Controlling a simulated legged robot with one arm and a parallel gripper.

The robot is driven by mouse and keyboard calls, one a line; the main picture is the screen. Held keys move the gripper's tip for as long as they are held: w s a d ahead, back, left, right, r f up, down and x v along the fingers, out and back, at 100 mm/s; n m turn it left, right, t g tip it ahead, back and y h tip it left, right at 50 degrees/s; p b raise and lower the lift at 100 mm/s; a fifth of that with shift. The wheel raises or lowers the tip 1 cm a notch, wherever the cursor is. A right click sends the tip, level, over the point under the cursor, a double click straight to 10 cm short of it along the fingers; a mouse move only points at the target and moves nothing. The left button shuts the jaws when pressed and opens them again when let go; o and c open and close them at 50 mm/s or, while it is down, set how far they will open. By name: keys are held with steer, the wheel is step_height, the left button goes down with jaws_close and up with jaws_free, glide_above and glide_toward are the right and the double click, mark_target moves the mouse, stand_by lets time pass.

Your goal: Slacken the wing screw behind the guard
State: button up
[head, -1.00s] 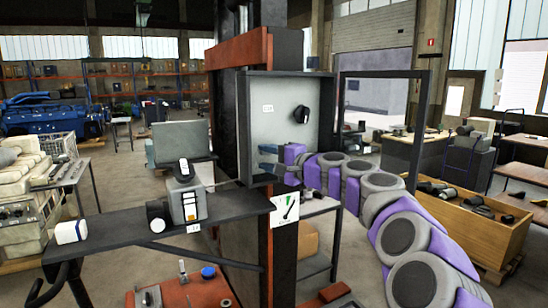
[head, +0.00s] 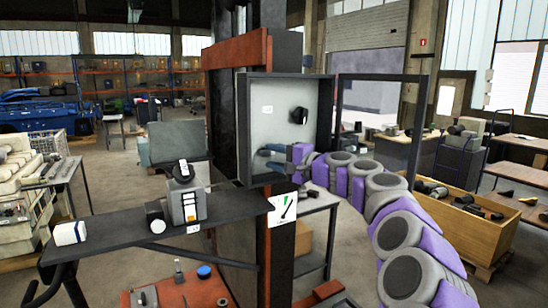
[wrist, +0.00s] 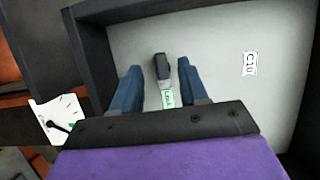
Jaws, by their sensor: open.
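A small dark grey upright part (wrist: 161,68), which looks like the wing screw, stands on the pale back panel of an open box (head: 285,82). A small tag with green lettering (wrist: 168,98) sits just below it in the wrist view. My gripper (wrist: 160,66) is open, with one blue finger on each side of the part, apparently not touching it. In the head view my gripper (head: 262,158) reaches into the lower part of the box from the right, and the part is hidden. I cannot tell which piece is the guard.
A black knob (head: 299,115) is on the panel, above and right of my gripper. The box walls are close around my fingers. An open dark frame (head: 425,120) stands right. A sign card (head: 283,207) hangs below.

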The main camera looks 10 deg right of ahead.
steer(key=d, duration=0.5)
steer(key=a, duration=0.2)
steer(key=w+a, duration=0.1)
steer(key=a, duration=0.1)
steer(key=shift+r+p, duration=0.1)
steer(key=shift+p, duration=0.2)
steer(key=shift+w+a, duration=0.35)
steer(key=shift+a, duration=0.15)
steer(key=d, duration=0.2)
steer(key=w+d+p, duration=0.1)
steer(key=shift+w+d, duration=0.2)
steer(key=shift+d, duration=0.2)
steer(key=shift+w+a, duration=0.15)
steer(key=shift+a, duration=1.4)
steer(key=shift+d, duration=0.5)
jaws_close()
